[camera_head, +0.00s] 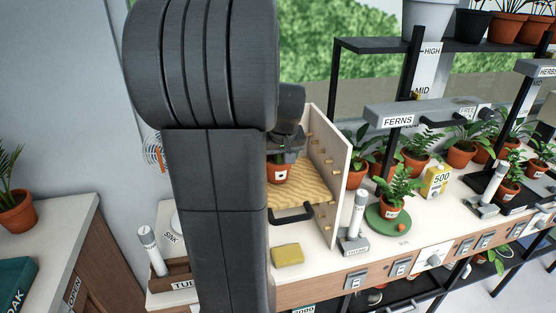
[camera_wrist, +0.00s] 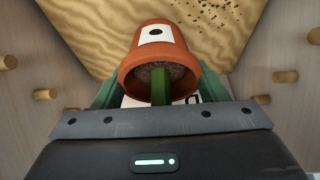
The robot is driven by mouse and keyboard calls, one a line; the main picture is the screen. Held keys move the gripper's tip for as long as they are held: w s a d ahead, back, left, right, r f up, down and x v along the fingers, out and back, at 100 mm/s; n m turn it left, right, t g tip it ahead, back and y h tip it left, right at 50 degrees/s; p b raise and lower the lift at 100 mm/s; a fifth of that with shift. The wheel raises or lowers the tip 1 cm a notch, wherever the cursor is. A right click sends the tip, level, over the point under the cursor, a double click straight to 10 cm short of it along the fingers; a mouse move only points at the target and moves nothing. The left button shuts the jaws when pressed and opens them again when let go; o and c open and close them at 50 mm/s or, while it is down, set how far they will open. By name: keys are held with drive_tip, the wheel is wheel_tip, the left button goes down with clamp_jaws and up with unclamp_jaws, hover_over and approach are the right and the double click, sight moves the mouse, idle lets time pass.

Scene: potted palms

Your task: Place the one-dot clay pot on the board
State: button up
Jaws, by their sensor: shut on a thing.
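The one-dot clay pot (camera_head: 278,175) is small and terracotta, with a white label bearing one black dot. In the wrist view the pot (camera_wrist: 150,45) shows dark soil and a thick green stem. My gripper (camera_head: 287,143) is above the pot and shut on it; in the wrist view its green fingers (camera_wrist: 160,92) flank the stem. The board (camera_head: 312,190) is pale yellow wood with wavy grain, inside an open-fronted box. It also fills the top of the wrist view (camera_wrist: 95,30). The pot looks upright over the board; I cannot tell whether they touch.
The box's right wall (camera_head: 328,165) has wooden pegs sticking inward. A black handle (camera_head: 292,214) is at the front. A yellow sponge-like block (camera_head: 287,255) lies before it. A green round stand (camera_head: 388,218) with a potted fern is to the right. My arm hides the left part.

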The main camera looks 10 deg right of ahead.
drive_tip(key=shift+f, duration=0.25)
drive_tip(key=shift+f, duration=0.2)
drive_tip(key=o, duration=1)
drive_tip(key=shift+o, duration=0.2)
drive_tip(key=shift+r, duration=0.1)
drive_tip(key=shift+r, duration=0.2)
drive_tip(key=v, duration=1.2)
